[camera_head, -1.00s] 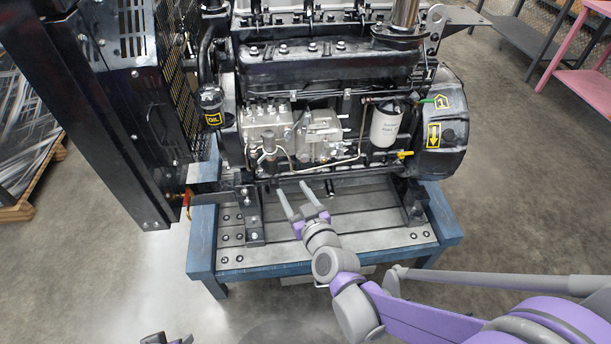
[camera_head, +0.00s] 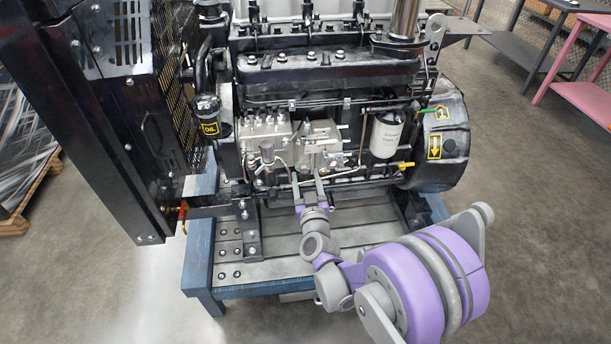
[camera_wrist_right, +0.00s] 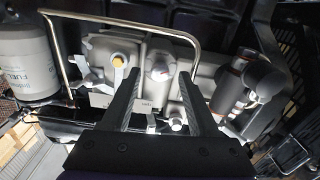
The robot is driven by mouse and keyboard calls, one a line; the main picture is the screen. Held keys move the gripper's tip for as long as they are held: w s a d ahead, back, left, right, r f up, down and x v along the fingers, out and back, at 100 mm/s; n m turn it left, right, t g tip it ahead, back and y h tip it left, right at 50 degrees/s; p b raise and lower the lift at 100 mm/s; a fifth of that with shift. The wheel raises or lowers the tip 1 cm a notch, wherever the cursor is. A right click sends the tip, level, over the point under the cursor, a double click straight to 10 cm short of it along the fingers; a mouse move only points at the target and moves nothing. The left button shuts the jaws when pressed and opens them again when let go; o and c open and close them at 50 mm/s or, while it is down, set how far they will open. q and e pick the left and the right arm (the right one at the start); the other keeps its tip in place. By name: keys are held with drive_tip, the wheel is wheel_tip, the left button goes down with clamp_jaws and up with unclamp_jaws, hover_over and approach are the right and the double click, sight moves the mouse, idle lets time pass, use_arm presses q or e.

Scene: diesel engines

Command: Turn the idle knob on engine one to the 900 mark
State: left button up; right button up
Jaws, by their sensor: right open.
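Engine one (camera_head: 325,75) is the large black engine with a yellow "1" label (camera_head: 441,112) on its right end. A silver pump housing (camera_head: 318,140) sits on its near side. My right gripper (camera_head: 307,182) is just below that housing, pointing at it. In the right wrist view, its two dark fingers (camera_wrist_right: 158,84) are apart and empty. A round grey knob-like part (camera_wrist_right: 159,70) shows between the fingertips; it may be the idle knob. An orange-topped part (camera_wrist_right: 118,61) is left of it. I cannot read any 900 mark. My left gripper is out of view.
A white fuel filter (camera_head: 386,135) is right of the pump, also large in the right wrist view (camera_wrist_right: 26,65). A bent metal pipe (camera_wrist_right: 122,20) arches over the pump. The engine stands on a blue-framed bench (camera_head: 197,250). A black frame stands at left.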

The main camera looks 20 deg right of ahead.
drive_tip(key=shift+w+d, duration=0.15)
drive_tip(key=shift+w, duration=0.35)
clamp_jaws()
